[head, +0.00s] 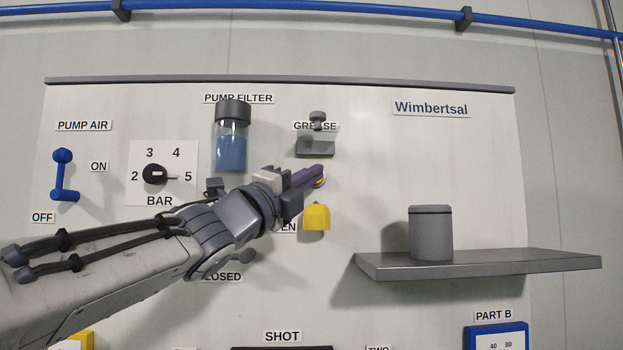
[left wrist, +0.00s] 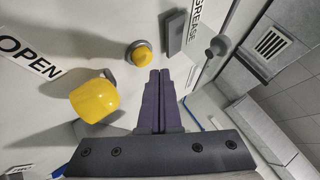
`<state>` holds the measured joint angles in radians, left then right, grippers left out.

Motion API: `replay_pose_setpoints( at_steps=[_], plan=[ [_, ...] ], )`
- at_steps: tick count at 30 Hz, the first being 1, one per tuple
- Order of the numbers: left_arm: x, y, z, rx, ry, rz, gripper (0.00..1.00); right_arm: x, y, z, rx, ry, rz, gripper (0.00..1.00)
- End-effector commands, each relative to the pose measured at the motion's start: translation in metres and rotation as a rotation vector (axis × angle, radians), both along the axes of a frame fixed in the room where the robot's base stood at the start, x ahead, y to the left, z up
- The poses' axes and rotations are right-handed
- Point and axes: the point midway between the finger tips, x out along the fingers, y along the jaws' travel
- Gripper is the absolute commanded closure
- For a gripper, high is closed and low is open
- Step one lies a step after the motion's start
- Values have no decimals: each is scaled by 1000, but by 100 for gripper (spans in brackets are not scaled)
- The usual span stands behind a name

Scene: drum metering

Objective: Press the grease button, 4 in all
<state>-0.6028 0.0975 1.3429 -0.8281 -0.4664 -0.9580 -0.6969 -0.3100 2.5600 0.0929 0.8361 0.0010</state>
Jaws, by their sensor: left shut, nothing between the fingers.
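The grease button is a yellow dome in a grey collar on the white panel, below the GREASE label (head: 301,126). In the left wrist view the button (left wrist: 142,56) lies just beyond my fingertips. In the head view only a yellow edge of the button (head: 320,183) shows behind the fingers. My left gripper (head: 316,174) is shut and empty, its purple fingers together and pointing at the panel close to the button. The fingers also show in the left wrist view (left wrist: 160,80). I cannot tell whether the tips touch the button. My right gripper is not in view.
A yellow knob (head: 317,217) sticks out just below the button. A grey bracket (head: 316,148) is above it. A blue filter bowl (head: 231,145) hangs to the left. A grey shelf (head: 480,264) with a grey canister (head: 431,235) juts out at right.

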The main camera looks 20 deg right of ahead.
Motion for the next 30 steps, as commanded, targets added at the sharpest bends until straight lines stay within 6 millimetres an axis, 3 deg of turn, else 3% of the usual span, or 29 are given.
replay_pose_setpoints(
  at_steps=[13,30],
  plan=[
    [-42,12,-1,-1,-1,-1,100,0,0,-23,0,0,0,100],
    [-44,13,0,-1,-1,0,100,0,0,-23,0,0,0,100]
  ],
)
